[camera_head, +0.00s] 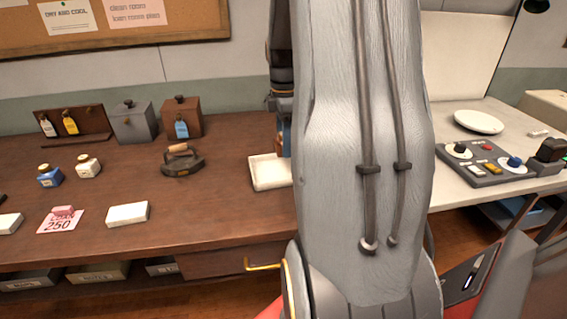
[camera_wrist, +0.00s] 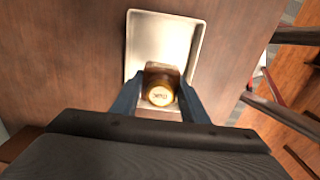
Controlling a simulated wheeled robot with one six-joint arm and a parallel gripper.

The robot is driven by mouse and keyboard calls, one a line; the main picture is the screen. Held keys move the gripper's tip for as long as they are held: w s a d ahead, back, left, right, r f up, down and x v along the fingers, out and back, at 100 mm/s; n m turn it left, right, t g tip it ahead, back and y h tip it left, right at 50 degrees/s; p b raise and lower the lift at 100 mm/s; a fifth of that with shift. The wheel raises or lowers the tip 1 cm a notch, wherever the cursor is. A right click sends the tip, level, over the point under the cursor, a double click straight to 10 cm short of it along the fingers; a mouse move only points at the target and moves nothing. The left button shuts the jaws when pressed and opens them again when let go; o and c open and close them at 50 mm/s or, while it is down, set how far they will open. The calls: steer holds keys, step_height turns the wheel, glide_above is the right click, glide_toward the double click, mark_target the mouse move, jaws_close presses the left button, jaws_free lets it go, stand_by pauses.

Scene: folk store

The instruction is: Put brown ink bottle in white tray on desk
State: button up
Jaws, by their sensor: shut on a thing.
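The white tray (camera_head: 268,172) lies on the brown desk, partly hidden behind my arm in the head view. It also shows in the wrist view (camera_wrist: 150,40), below my gripper. My gripper (camera_wrist: 160,95) is shut on the brown ink bottle (camera_wrist: 160,72), which has a golden-brown cap with a pale label. The bottle is over the near part of the tray in the wrist view. I cannot tell whether it touches the tray floor. In the head view a blue part of my gripper (camera_head: 286,138) shows beside my arm, just above the tray; the bottle is mostly hidden there.
An old iron (camera_head: 182,161) stands left of the tray. A blue ink bottle (camera_head: 50,176) and a white bottle (camera_head: 88,167) stand further left. A white side table at right holds a plate (camera_head: 478,122) and a control panel (camera_head: 487,163).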

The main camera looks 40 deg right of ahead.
mark_target(283, 171)
steer(key=shift+w+f+p, duration=0.1)
steer(key=shift+f+p, duration=0.45)
steer(key=shift+f, duration=2.8)
steer(key=shift+f, duration=0.1)
steer(key=o, duration=1.2)
steer(key=shift+c, duration=0.2)
step_height(283, 171, up, 12)
steer(key=shift+a+r+b, duration=0.1)
steer(key=shift+b, duration=0.7)
steer(key=s+a+f+m, duration=0.3)
steer(key=a+m, duration=0.1)
steer(key=a, duration=0.5)
steer(key=s+a+f+m, duration=0.2)
steer(key=s+a+m, duration=0.1)
steer(key=a, duration=0.7)
steer(key=s+a+f+m, duration=0.3)
steer(key=s+a+m, duration=0.1)
steer(key=a, duration=0.6)
steer(key=shift+f+m+t, duration=0.3)
steer(key=shift+m+t, duration=0.1)
steer(key=shift+m, duration=0.3)
